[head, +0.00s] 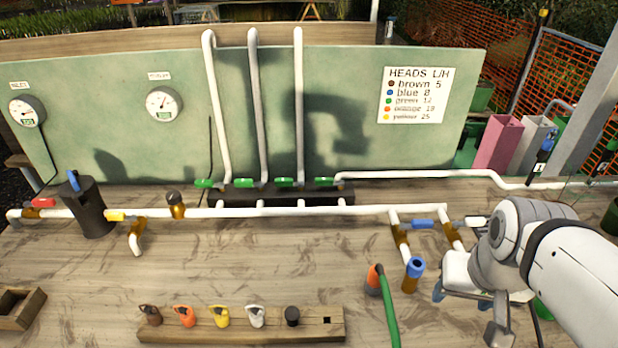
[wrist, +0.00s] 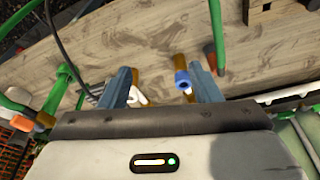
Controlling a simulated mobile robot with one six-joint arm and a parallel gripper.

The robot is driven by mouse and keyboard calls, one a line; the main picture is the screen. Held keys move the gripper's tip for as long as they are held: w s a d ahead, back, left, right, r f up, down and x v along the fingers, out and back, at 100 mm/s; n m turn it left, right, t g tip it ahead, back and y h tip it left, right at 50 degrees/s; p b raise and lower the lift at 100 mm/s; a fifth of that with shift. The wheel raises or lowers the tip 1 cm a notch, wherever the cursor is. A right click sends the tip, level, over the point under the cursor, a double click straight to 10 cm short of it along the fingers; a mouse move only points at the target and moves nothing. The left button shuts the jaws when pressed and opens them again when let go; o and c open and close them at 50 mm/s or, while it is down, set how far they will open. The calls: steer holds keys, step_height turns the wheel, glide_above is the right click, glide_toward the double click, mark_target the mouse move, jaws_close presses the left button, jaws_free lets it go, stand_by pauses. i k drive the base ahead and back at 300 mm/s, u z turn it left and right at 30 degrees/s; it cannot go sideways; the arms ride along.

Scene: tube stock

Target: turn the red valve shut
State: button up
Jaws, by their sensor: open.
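The red valve (head: 41,202) sits on the white pipe at the far left of the bench in the head view. Its small red handle appears to lie roughly along the pipe. I cannot make it out in the wrist view. My gripper (head: 467,312) is at the right front of the bench, far from the red valve. In the wrist view the gripper (wrist: 165,84) has its two fingers apart. A blue-topped pipe stub (wrist: 183,80) shows between them; it also shows in the head view (head: 415,268). I see nothing held.
A dark canister (head: 88,210) stands right beside the red valve, with a yellow valve (head: 116,216) to its right. A rack (head: 240,326) of coloured heads lies in front. A green hose (head: 389,310) rises near my gripper. The bench's left middle is mostly clear.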

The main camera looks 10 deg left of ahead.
mark_target(36, 202)
steer(key=u, duration=0.3)
steer(key=k, duration=1.1)
steer(key=u, duration=1.25)
steer(key=i, duration=1.1)
steer(key=u, duration=2.7)
steer(key=i, duration=1.85)
steer(key=z, duration=0.05)
